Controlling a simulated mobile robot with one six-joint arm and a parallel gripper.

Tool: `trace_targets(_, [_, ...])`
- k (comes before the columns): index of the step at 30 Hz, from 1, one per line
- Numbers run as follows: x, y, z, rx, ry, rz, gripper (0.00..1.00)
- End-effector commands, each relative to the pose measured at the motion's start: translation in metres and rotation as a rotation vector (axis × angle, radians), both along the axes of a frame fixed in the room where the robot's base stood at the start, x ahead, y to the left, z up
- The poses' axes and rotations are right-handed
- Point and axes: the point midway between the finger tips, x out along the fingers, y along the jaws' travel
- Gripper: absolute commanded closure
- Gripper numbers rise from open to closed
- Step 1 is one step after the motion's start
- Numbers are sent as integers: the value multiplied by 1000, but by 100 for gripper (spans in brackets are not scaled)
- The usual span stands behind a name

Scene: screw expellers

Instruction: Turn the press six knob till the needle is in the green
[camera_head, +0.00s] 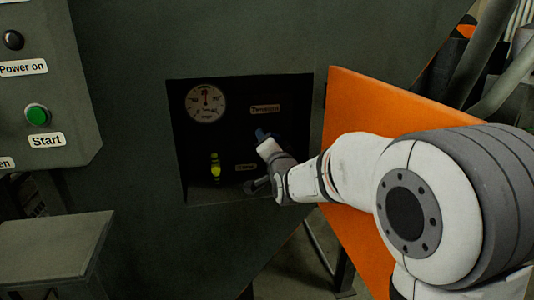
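A round white gauge (206,103) sits at the upper left of a dark recessed panel (232,115) in the green machine. Its needle points roughly straight up; I cannot make out a green zone. A label reading "Tension" (265,110) is to the right of the gauge. Just below it is a small blue part (263,134), probably the knob, mostly hidden by my arm's end. My gripper (265,142) is at or against this blue part. Its fingers are too small and hidden to tell their opening or whether they touch it.
A yellow-green indicator (215,166) and a second small label (245,167) are low in the recess. An open orange door (352,150) stands right of it, behind my arm. A control box with a green Start button (37,114) is at left.

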Motion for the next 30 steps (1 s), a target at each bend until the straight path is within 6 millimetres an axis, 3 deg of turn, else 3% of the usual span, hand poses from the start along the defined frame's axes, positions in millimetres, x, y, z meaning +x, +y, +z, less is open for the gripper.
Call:
trace_targets(17, [0, 1, 0, 32, 10, 1, 61])
trace_targets(18, [0, 1, 0, 32, 10, 1, 35])
trace_targets(25, [0, 1, 0, 32, 10, 1, 16])
trace_targets(30, [0, 1, 0, 32, 10, 1, 16])
